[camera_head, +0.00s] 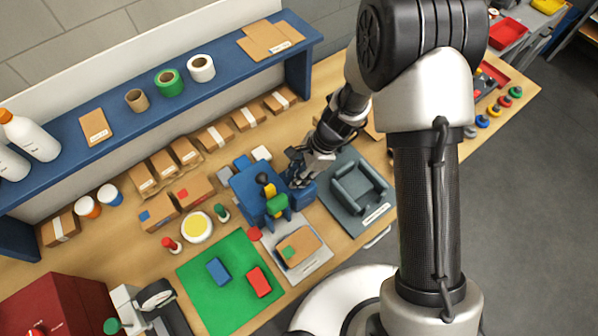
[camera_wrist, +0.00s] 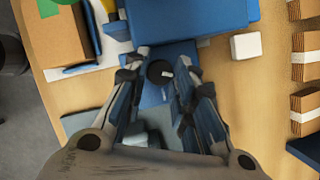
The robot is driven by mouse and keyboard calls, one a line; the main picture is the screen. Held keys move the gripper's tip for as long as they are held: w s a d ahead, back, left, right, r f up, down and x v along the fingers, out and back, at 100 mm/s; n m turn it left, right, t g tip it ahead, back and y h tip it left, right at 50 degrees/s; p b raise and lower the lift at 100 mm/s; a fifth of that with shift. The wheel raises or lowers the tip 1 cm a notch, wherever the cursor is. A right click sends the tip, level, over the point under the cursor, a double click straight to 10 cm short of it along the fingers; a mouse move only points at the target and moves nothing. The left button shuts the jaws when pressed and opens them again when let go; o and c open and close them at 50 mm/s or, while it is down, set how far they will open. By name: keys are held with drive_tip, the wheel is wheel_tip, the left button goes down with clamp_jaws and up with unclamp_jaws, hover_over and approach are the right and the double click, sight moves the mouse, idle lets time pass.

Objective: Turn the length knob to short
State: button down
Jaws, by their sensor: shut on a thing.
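The length knob (camera_wrist: 160,72) is a small round black knob with a pale pointer mark, on top of a low blue box (camera_wrist: 152,94). My gripper (camera_wrist: 164,78) is above that box with its fingers on either side of the knob, shut on it. The pointer mark points to the right in the wrist view. The box is part of the blue stacker machine (camera_wrist: 190,15), which also shows in the head view (camera_head: 245,190). In the head view my gripper (camera_head: 300,178) is at the machine's right side and hides the knob. Any label by the knob is too small to read.
A grey tray (camera_head: 342,206) stands just right of the machine. A white block (camera_wrist: 246,46) lies near it. A green mat (camera_head: 203,283) with a blue and a red block is in front. Several cardboard boxes (camera_head: 215,135) line the back below a blue shelf (camera_head: 120,85).

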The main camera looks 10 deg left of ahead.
drive_tip(key=shift+w+n+g, duration=0.1)
drive_tip(key=shift+n+g, duration=0.3)
drive_tip(key=shift+n, duration=0.7)
drive_tip(key=c, duration=1.6)
unclamp_jaws()
wheel_tip(320, 180, up, 10)
